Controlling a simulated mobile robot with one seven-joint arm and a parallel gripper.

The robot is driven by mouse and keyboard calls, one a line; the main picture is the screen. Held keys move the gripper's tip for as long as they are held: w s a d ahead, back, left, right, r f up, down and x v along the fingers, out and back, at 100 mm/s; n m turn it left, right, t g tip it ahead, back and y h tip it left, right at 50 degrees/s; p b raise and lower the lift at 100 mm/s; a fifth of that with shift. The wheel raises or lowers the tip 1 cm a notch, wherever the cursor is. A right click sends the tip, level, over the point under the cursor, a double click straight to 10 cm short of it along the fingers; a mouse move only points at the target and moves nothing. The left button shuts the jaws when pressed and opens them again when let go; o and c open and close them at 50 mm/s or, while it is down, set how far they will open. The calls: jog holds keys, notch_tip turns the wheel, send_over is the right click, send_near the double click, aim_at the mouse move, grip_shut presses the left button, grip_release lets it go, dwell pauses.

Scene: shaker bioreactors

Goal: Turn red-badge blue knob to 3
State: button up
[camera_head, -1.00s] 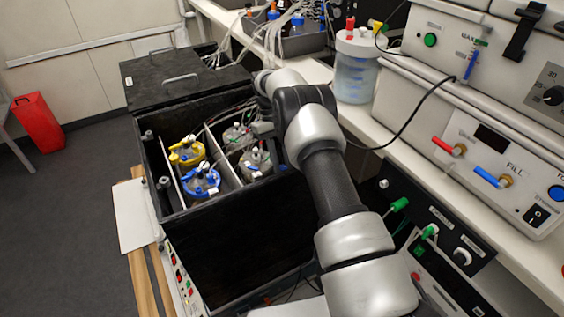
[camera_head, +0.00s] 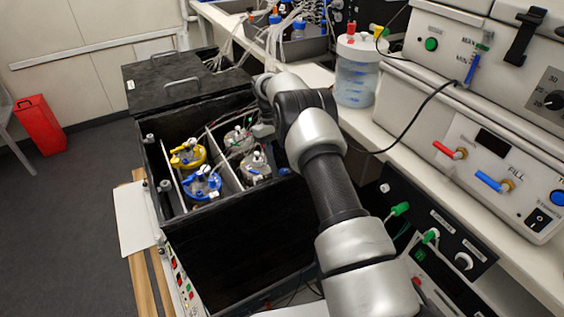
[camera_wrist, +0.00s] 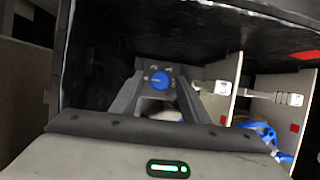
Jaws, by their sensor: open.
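A blue knob (camera_wrist: 158,80) sits on a small grey panel with pale markings in the wrist view; its setting is too small to read. My gripper (camera_wrist: 160,76) is open, its two grey fingers on the left and right of the knob in the picture. Whether they touch it I cannot tell. Small red squares (camera_wrist: 222,118) show on the pale dividers to the right, but I cannot tell a red badge by the knob. In the head view my arm reaches over the black box (camera_head: 235,240), and the knob is not visible there.
Yellow-topped (camera_head: 188,153) and blue-topped (camera_head: 202,183) vessels and hoses fill the box. A bench with instruments (camera_head: 470,130) stands on the right; the floor at left is open.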

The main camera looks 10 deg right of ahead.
jog(key=v, duration=0.5)
jog(key=shift+w+r+p, duration=0.1)
jog(key=shift+r+p, duration=0.05)
jog(key=shift+p, duration=0.2)
jog(key=shift+p+v, duration=0.7)
jog(key=shift+v, duration=0.35)
